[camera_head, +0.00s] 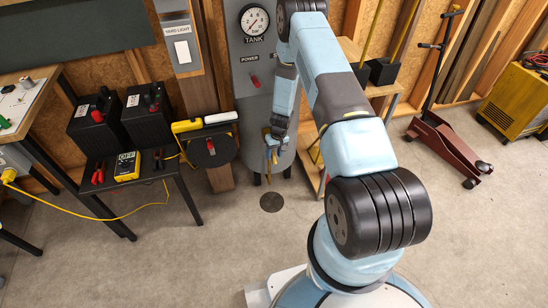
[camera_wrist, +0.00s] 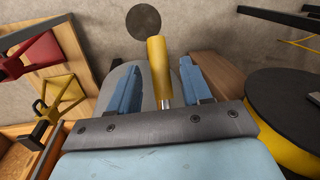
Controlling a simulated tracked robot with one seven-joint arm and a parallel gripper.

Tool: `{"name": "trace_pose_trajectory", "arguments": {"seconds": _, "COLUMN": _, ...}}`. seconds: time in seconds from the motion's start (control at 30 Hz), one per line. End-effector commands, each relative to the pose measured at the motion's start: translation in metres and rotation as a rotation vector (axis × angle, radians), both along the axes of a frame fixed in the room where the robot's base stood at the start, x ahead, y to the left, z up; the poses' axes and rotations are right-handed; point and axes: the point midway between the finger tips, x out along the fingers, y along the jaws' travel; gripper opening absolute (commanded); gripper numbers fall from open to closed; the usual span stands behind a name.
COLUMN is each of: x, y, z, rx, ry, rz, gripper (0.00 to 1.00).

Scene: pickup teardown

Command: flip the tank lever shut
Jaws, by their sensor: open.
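The grey tank (camera_head: 246,85) stands against the wall with a round gauge labelled TANK. The tank lever (camera_wrist: 157,62) has a yellow handle on a short metal shaft. In the wrist view it lies between the two blue fingers of my gripper (camera_wrist: 159,75), with a visible gap on each side. My gripper is open around the lever. In the head view my gripper (camera_head: 272,148) hangs in front of the lower tank, pointing down. There the lever is mostly hidden, so its angle is hard to tell.
A round black-topped object (camera_head: 210,150) stands close left of the tank. A small black table (camera_head: 150,186) holds batteries and a yellow meter. A wooden shelf is at right of the tank. A dark disc (camera_head: 271,202) lies on the floor. The floor in front is clear.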

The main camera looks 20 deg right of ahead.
Motion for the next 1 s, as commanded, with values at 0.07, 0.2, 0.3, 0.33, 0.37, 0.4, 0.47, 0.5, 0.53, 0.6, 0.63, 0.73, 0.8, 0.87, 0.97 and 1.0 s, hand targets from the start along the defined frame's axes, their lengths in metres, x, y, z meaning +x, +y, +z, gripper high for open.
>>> {"name": "trace_pose_trajectory", "arguments": {"seconds": 0.07, "x": 0.0, "y": 0.002, "z": -0.01, "rx": 0.001, "ry": 0.001, "rz": 0.0, "gripper": 0.48}}
{"name": "trace_pose_trajectory", "arguments": {"seconds": 0.2, "x": -0.001, "y": 0.003, "z": -0.021, "rx": 0.001, "ry": 0.001, "rz": 0.001, "gripper": 0.48}}
{"name": "trace_pose_trajectory", "arguments": {"seconds": 0.3, "x": -0.001, "y": 0.004, "z": -0.025, "rx": 0.0, "ry": 0.0, "rz": 0.0, "gripper": 0.48}}
{"name": "trace_pose_trajectory", "arguments": {"seconds": 0.33, "x": 0.0, "y": 0.004, "z": -0.025, "rx": 0.0, "ry": 0.0, "rz": 0.0, "gripper": 0.48}}
{"name": "trace_pose_trajectory", "arguments": {"seconds": 0.37, "x": 0.0, "y": 0.004, "z": -0.026, "rx": 0.0, "ry": 0.0, "rz": 0.0, "gripper": 0.48}}
{"name": "trace_pose_trajectory", "arguments": {"seconds": 0.4, "x": 0.0, "y": 0.004, "z": -0.026, "rx": 0.0, "ry": 0.0, "rz": 0.0, "gripper": 0.48}}
{"name": "trace_pose_trajectory", "arguments": {"seconds": 0.47, "x": 0.0, "y": 0.004, "z": -0.026, "rx": 0.0, "ry": 0.0, "rz": 0.0, "gripper": 0.48}}
{"name": "trace_pose_trajectory", "arguments": {"seconds": 0.5, "x": 0.0, "y": 0.004, "z": -0.026, "rx": 0.0, "ry": 0.0, "rz": 0.0, "gripper": 0.48}}
{"name": "trace_pose_trajectory", "arguments": {"seconds": 0.53, "x": 0.0, "y": 0.004, "z": -0.026, "rx": 0.0, "ry": 0.0, "rz": 0.0, "gripper": 0.48}}
{"name": "trace_pose_trajectory", "arguments": {"seconds": 0.6, "x": 0.0, "y": 0.004, "z": -0.026, "rx": 0.0, "ry": 0.0, "rz": 0.001, "gripper": 0.48}}
{"name": "trace_pose_trajectory", "arguments": {"seconds": 0.63, "x": 0.0, "y": 0.004, "z": -0.026, "rx": 0.0, "ry": 0.0, "rz": 0.001, "gripper": 0.47}}
{"name": "trace_pose_trajectory", "arguments": {"seconds": 0.73, "x": 0.0, "y": 0.004, "z": -0.026, "rx": 0.0, "ry": 0.0, "rz": 0.001, "gripper": 0.37}}
{"name": "trace_pose_trajectory", "arguments": {"seconds": 0.8, "x": 0.0, "y": 0.004, "z": -0.026, "rx": 0.0, "ry": 0.0, "rz": 0.001, "gripper": 0.3}}
{"name": "trace_pose_trajectory", "arguments": {"seconds": 0.87, "x": 0.0, "y": 0.004, "z": -0.026, "rx": 0.0, "ry": 0.0, "rz": 0.001, "gripper": 0.25}}
{"name": "trace_pose_trajectory", "arguments": {"seconds": 0.97, "x": 0.0, "y": 0.004, "z": -0.026, "rx": 0.0, "ry": 0.0, "rz": 0.001, "gripper": 0.15}}
{"name": "trace_pose_trajectory", "arguments": {"seconds": 1.0, "x": 0.0, "y": 0.004, "z": -0.026, "rx": 0.0, "ry": 0.0, "rz": 0.001, "gripper": 0.11}}
